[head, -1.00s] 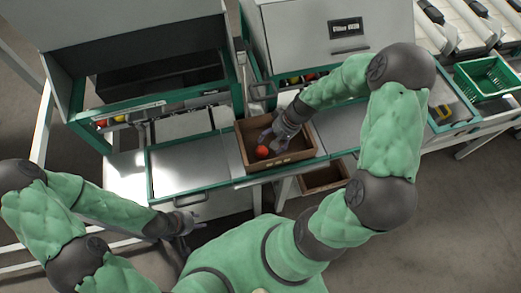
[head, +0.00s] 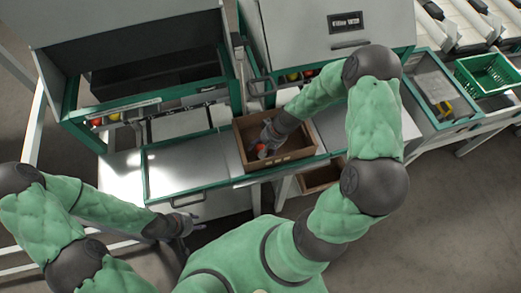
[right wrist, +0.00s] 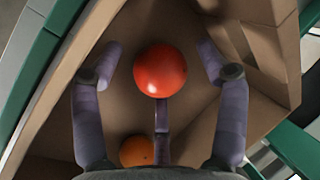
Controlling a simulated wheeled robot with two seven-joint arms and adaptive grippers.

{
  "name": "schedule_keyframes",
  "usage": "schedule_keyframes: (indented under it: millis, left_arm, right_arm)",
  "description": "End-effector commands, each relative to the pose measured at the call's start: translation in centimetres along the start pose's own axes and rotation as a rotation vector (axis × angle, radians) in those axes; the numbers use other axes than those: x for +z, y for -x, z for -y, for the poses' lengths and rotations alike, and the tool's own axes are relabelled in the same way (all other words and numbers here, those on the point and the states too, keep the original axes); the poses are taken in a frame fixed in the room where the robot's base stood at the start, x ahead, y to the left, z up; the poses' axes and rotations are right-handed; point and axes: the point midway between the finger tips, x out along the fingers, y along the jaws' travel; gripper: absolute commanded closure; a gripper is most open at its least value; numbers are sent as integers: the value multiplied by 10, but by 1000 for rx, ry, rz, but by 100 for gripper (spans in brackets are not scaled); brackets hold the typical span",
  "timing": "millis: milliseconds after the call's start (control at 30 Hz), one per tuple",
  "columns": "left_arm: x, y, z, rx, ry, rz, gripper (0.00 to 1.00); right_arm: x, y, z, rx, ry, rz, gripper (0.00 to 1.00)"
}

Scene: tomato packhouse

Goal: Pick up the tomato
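A round red tomato (right wrist: 160,71) lies inside the brown box (head: 246,160). In the head view the tomato (head: 262,148) is partly covered by my right gripper (head: 267,142), which is down inside the box. In the right wrist view my right gripper (right wrist: 160,80) is open, with a finger on each side of the tomato and a third finger below it. Gaps show between the side fingers and the tomato. A second, orange tomato (right wrist: 137,151) is partly hidden near the gripper's palm. My left gripper (head: 195,222) is empty and looks open in front of the bench.
The box stands on a green-edged bench (head: 185,168) with clear tray surface to its left. Grey machine housings (head: 325,30) stand close behind. A green crate (head: 487,75) is at the far right. Another brown box (head: 318,178) sits lower, in front of the bench.

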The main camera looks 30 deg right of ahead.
Motion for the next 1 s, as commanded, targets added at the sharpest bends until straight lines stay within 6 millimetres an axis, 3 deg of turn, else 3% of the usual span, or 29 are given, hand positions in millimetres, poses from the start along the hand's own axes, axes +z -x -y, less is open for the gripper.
schedule_keyframes:
  millis: [33,100,133,667,867,1000]
  left_arm:
    - [0,0,0,0,0,0,60]
    - [0,0,0,0,0,0,60]
    - [0,0,0,0,0,0,60]
    - [0,4,-2,0,0,0,60]
    - [1,15,-5,0,0,0,60]
    - [1,26,-9,0,0,0,60]
  right_arm:
    - [0,0,0,0,0,0,44]
    - [0,0,0,0,0,0,63]
    - [0,0,0,0,0,0,67]
    - [-1,9,0,-1,-1,-2,67]
    - [-2,36,11,-1,3,-4,67]
    - [-2,66,24,-1,3,-5,67]
